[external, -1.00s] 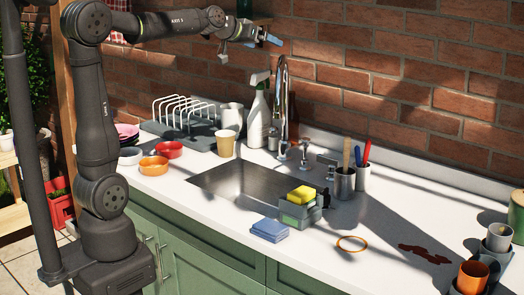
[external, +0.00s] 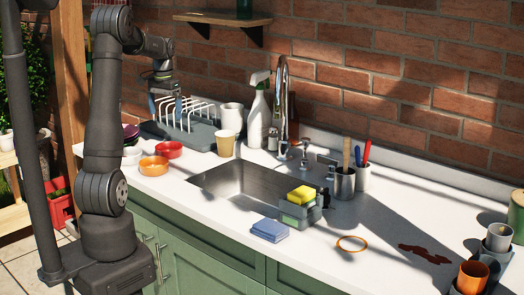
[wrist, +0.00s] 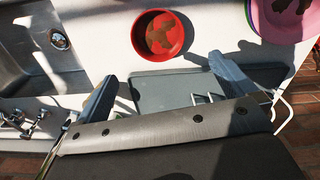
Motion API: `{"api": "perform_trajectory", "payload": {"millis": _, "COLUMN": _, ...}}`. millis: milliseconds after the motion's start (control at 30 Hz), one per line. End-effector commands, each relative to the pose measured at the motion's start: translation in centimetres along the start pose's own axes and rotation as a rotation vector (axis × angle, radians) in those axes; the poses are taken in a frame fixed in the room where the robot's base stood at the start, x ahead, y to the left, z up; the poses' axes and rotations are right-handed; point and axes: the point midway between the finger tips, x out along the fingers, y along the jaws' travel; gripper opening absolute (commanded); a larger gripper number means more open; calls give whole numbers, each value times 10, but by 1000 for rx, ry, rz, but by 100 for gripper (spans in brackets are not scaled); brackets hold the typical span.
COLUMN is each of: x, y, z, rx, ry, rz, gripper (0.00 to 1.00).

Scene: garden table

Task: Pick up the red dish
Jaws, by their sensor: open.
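The red dish (external: 169,150) is a small round bowl on the white counter, left of the sink and just behind an orange dish (external: 153,166). In the wrist view the red dish (wrist: 162,36) shows from above with a brown stain inside. My gripper (external: 167,108) hangs above the dish rack, behind the red dish. In the wrist view my gripper (wrist: 165,85) has its two blue-grey fingers wide apart with nothing between them. The red dish lies beyond the fingertips, apart from them.
A grey drying rack (external: 190,127) with white prongs lies below my gripper. A beige cup (external: 226,143) and white mug (external: 232,116) stand right of it. The sink (external: 240,185) is to the right.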

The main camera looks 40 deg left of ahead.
Motion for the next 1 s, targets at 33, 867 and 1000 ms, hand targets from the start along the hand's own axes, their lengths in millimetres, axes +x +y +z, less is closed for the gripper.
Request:
{"api": "perform_trajectory", "payload": {"millis": 33, "x": 13, "y": 1, "z": 0, "rx": 0, "ry": -3, "rz": 2, "gripper": 100}}
{"api": "perform_trajectory", "payload": {"millis": 867, "x": 124, "y": 5, "z": -1, "rx": 2, "ry": 0, "rz": 1, "gripper": 100}}
{"api": "perform_trajectory", "payload": {"millis": 1000, "x": 130, "y": 5, "z": -1, "rx": 2, "ry": 2, "rz": 0, "gripper": 100}}
